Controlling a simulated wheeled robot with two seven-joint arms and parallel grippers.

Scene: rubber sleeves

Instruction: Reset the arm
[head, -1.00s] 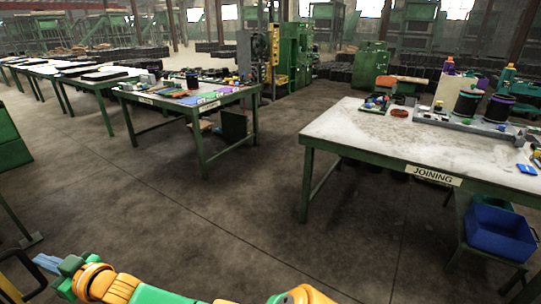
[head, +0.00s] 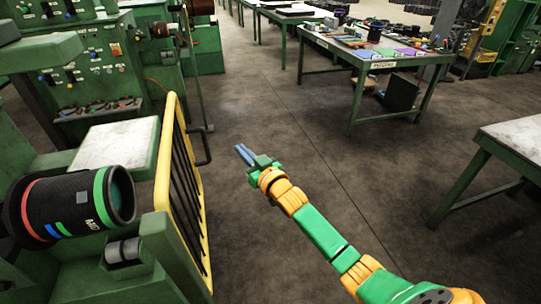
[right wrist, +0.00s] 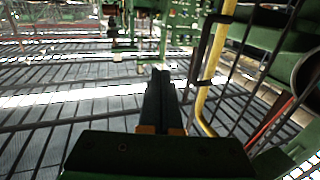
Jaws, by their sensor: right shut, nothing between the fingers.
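My right arm, green and orange, reaches from the lower right of the head view to the middle. Its gripper (head: 244,154) is shut and empty, with its blue fingers together over open floor. In the right wrist view the gripper (right wrist: 161,76) shows as dark fingers pressed together, with nothing between them. My left gripper is not in view. A black rubber sleeve (head: 75,210) with red, blue and green bands lies on its side on the green machine at the left of the head view, apart from my right gripper.
A yellow-framed guard (head: 168,170) stands left of my right gripper; its yellow post (right wrist: 213,70) is close in the wrist view. A green control cabinet (head: 85,65) is behind. A table with coloured items (head: 345,62) and another table corner (head: 515,140) stand right. The floor between is clear.

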